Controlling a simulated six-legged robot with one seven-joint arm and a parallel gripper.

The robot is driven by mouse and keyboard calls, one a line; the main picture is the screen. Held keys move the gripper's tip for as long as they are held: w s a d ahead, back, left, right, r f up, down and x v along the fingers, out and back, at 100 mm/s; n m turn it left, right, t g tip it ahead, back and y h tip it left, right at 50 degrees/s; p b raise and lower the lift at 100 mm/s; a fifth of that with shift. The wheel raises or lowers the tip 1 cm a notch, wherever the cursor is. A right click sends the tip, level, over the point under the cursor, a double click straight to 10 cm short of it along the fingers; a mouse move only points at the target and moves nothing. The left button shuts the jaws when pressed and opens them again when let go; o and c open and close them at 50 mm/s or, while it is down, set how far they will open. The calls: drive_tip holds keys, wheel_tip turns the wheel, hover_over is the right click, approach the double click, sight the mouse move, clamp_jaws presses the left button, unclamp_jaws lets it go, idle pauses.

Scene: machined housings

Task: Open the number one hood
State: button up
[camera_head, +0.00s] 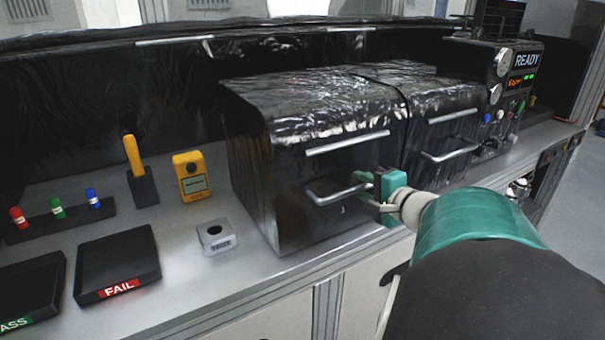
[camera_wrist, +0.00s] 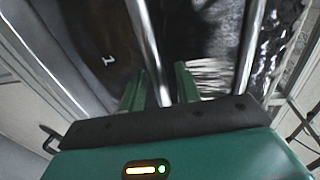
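The number one hood (camera_head: 255,165) is the left of two black box-shaped hoods on the bench, and it is down. Its metal bar handle (camera_head: 330,197) is on the front, with a small "1" (camera_head: 342,210) below it. My gripper (camera_head: 369,192) is at the right end of this handle. In the wrist view the handle bar (camera_wrist: 148,40) runs between the two green fingers of my gripper (camera_wrist: 159,82). A gap seems to show beside the bar, so the fingers look open around it. The "1" (camera_wrist: 109,60) also shows there.
A second hood (camera_head: 437,130) with its own handle (camera_head: 450,152) stands close on the right, then a control panel (camera_head: 520,80) reading READY. On the left are FAIL tray (camera_head: 117,260), a small metal block (camera_head: 216,236) and a yellow meter (camera_head: 192,176).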

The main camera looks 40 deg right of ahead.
clamp_jaws()
